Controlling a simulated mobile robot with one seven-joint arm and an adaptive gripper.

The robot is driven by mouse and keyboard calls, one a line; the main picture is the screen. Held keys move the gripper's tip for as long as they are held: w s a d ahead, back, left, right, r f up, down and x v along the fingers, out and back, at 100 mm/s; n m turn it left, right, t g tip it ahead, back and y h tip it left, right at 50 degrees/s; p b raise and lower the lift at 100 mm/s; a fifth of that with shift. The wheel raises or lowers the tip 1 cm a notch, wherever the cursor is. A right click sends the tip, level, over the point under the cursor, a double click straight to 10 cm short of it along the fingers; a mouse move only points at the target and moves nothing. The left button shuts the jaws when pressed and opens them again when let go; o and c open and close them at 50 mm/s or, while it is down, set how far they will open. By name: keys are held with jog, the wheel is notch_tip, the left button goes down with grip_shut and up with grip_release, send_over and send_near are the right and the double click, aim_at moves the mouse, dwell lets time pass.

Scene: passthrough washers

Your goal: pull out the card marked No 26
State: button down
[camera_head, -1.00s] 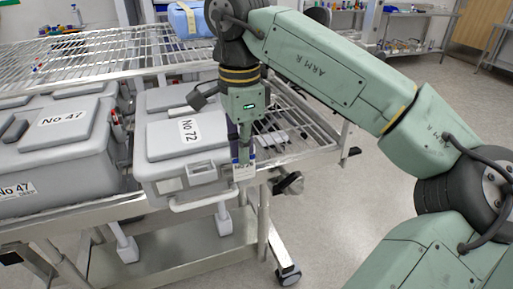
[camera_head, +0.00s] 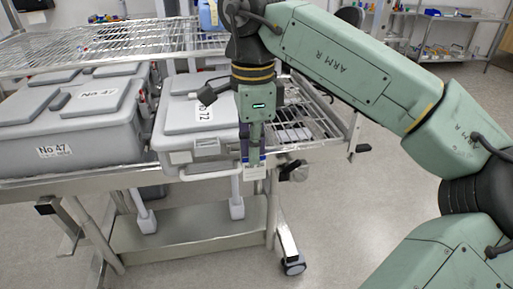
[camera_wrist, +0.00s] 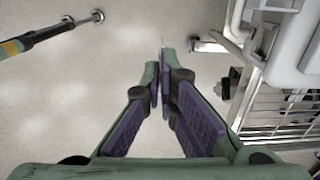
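The card (camera_head: 254,173) is a small white tag with a blue upper edge, and its print is too small to read now. It hangs at the tips of my gripper (camera_head: 255,161), just in front of the cart's edge near the grey bin marked No 72 (camera_head: 180,139). In the wrist view my gripper (camera_wrist: 161,62) has its purple-padded fingers brought together at the tips. A thin pale edge, likely the card seen edge-on (camera_wrist: 162,42), shows between them over the floor. Whether the card still touches a holder cannot be told.
A larger grey bin marked No 47 (camera_head: 70,125) stands left on the wire-shelf cart (camera_head: 110,186). Open floor (camera_head: 360,220) is in front and to the right.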

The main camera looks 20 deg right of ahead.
jog(key=shift+r, duration=0.1)
jog(key=shift+r+p, duration=0.95)
jog(key=shift+r, duration=0.2)
